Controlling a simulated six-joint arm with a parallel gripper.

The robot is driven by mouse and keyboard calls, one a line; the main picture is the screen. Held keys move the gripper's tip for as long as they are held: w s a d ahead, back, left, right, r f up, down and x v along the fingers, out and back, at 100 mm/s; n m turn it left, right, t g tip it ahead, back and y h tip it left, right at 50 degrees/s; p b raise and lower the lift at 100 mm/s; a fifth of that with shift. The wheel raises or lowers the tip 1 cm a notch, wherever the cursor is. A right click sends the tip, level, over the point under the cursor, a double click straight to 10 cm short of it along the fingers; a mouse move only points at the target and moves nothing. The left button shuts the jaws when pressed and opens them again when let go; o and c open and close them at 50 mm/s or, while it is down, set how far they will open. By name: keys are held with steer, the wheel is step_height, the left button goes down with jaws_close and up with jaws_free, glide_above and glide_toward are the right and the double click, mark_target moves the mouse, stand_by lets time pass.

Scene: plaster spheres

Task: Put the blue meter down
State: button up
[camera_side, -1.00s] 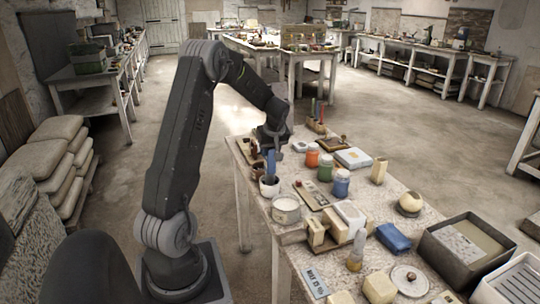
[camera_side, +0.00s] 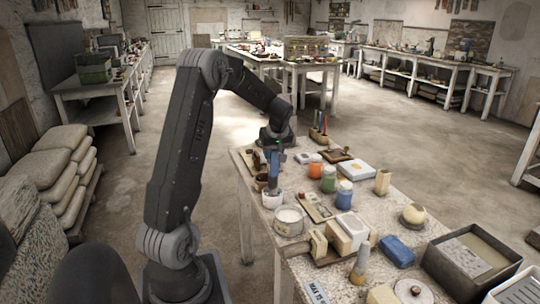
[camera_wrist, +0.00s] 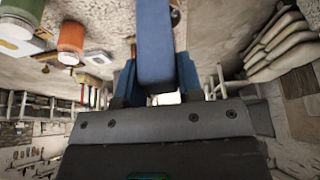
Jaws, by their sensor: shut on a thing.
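The blue meter is a long blue bar (camera_wrist: 155,45) between my fingers in the wrist view. In the side view it is a narrow upright blue shape (camera_side: 273,165) under my gripper, at the far left end of the table. My gripper (camera_side: 276,144) points down and is shut on the meter; its fingers also show in the wrist view (camera_wrist: 157,80). The meter's lower end overlaps a small white pot (camera_side: 273,199); I cannot tell whether it is in, above or behind the pot.
The table (camera_side: 385,216) is crowded. Orange (camera_side: 315,166), green (camera_side: 328,180) and blue (camera_side: 344,195) jars stand right of the meter. A round white tub (camera_side: 288,221) is in front. A large grey tray (camera_side: 472,256) stands at the right.

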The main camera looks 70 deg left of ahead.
steer(key=s+a+r+m+t, duration=0.15)
steer(key=a+r+m, duration=0.25)
steer(key=a, duration=0.7)
steer(key=w+d+f, duration=0.2)
steer(key=w+f, duration=0.9)
steer(key=shift+w+m, duration=0.25)
steer(key=shift+m, duration=0.05)
steer(key=shift+f, duration=0.2)
steer(key=o, duration=0.9)
